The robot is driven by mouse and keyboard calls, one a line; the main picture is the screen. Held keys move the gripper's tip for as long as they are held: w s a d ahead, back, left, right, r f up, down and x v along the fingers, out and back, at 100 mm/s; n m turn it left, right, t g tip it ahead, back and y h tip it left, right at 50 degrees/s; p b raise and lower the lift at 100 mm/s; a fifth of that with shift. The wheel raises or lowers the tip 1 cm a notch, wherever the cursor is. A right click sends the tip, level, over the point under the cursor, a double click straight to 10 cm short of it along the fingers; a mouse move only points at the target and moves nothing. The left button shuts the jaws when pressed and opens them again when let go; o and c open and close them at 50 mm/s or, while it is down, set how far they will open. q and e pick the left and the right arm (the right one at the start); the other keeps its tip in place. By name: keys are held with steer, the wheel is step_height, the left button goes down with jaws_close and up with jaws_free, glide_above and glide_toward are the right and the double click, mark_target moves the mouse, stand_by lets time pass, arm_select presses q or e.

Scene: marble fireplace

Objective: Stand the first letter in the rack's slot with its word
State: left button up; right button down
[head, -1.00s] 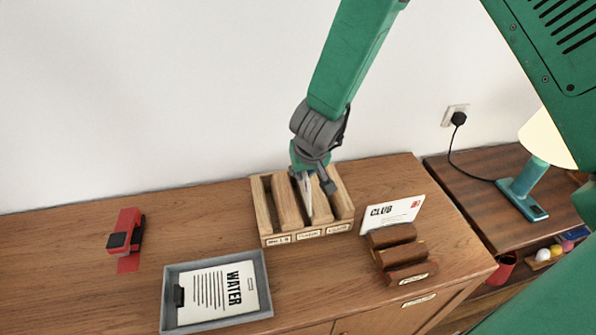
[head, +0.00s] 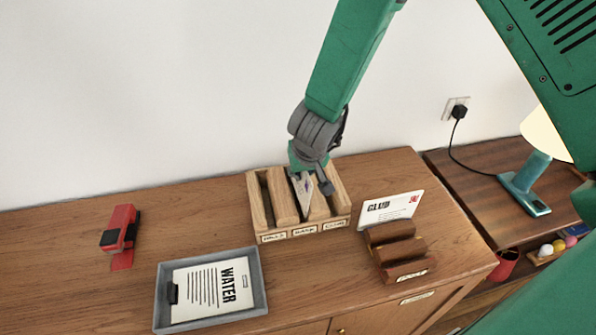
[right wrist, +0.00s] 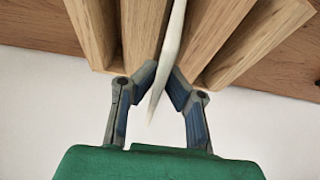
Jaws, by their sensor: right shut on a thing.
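The light wooden rack (head: 257,200) stands on the sideboard with slots between upright dividers. Its small front labels seem to read BILLS, BANK and CLUB from left to right. My right gripper (head: 312,186) is over the rack, pointing down, shut on a thin white letter (head: 303,188). In the right wrist view the letter (right wrist: 172,45) is edge-on between the fingers (right wrist: 165,80) and reaches down between two dividers, in what looks like the middle slot. Its word cannot be read. Another letter marked CLUB (head: 390,209) stands in a dark wooden holder (head: 405,271) at the right.
A grey tray (head: 262,290) with a WATER sheet (head: 207,290) lies at the front. A red stapler-like object (head: 119,236) is at the left. A lamp (head: 525,190) stands on the lower table at right. The sideboard left of the rack is mostly clear.

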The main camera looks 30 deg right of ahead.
mark_target(300, 184)
steer(key=shift+d+f, duration=0.15)
steer(key=shift+d, duration=0.1)
steer(key=shift+a, duration=0.7)
steer(key=shift+d+f+b, duration=0.45)
steer(key=shift+d+f, duration=0.05)
steer(key=shift+f, duration=0.3)
steer(key=shift+a+f, duration=0.35)
steer(key=shift+f, duration=0.05)
steer(key=shift+f+b, duration=0.25)
steer(key=shift+b, duration=0.15)
arm_select(q)
step_height(300, 184, down, 2)
arm_select(e)
steer(key=shift+d+f, duration=0.2)
steer(key=shift+d, duration=0.05)
